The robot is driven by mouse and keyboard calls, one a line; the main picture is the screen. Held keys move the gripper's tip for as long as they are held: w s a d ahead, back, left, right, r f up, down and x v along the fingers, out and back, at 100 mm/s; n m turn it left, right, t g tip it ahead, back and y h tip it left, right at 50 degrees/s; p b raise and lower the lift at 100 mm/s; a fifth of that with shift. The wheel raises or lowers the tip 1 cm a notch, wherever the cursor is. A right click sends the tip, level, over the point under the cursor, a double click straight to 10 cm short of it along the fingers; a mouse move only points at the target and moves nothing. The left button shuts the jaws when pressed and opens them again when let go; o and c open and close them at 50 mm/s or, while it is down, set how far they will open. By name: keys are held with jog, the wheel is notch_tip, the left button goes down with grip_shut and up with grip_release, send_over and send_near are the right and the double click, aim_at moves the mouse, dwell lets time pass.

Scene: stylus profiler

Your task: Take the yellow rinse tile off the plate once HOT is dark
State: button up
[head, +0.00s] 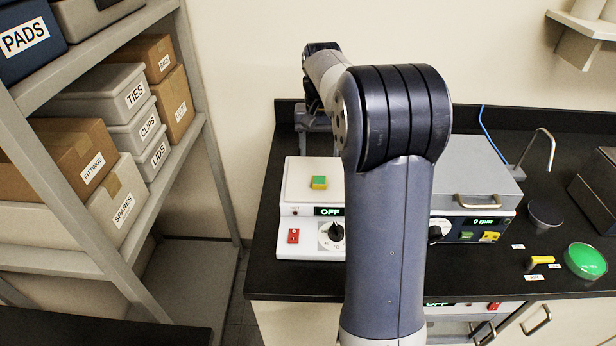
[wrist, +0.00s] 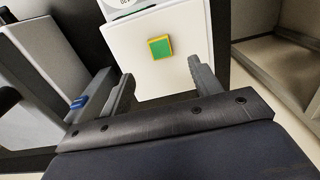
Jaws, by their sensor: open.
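A small tile (head: 318,182) with green and yellow faces lies on the white top of the hot plate (head: 300,190) in the head view. In the wrist view the same tile (wrist: 160,47) shows yellow and green on the white plate (wrist: 188,30). The plate's display (head: 328,211) reads OFF. A small, unlit marking is left of it, too small to read surely. My gripper (wrist: 161,86) is open and empty, its two fingers apart on either side of the tile's line, short of the tile. My arm hides the gripper in the head view.
A 0 rpm unit (head: 470,222) with a grey lid stands to the right of the plate, partly behind my arm. A green round dish (head: 585,261) and a yellow-handled item (head: 541,260) lie farther right on the black bench. Shelves with labelled boxes (head: 122,205) stand at left.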

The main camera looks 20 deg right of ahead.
send_over(319, 182)
notch_tip(319, 182, down, 5)
jog(key=shift+r, duration=0.15)
jog(key=shift+f+p, duration=0.85)
jog(key=shift+f, duration=1.85)
jog(key=shift+c, duration=0.6)
jog(key=c, duration=1)
notch_tip(319, 182, up, 10)
jog(key=shift+r+b, duration=0.1)
jog(key=shift+b, duration=0.6)
jog(key=o, duration=0.4)
grip_shut()
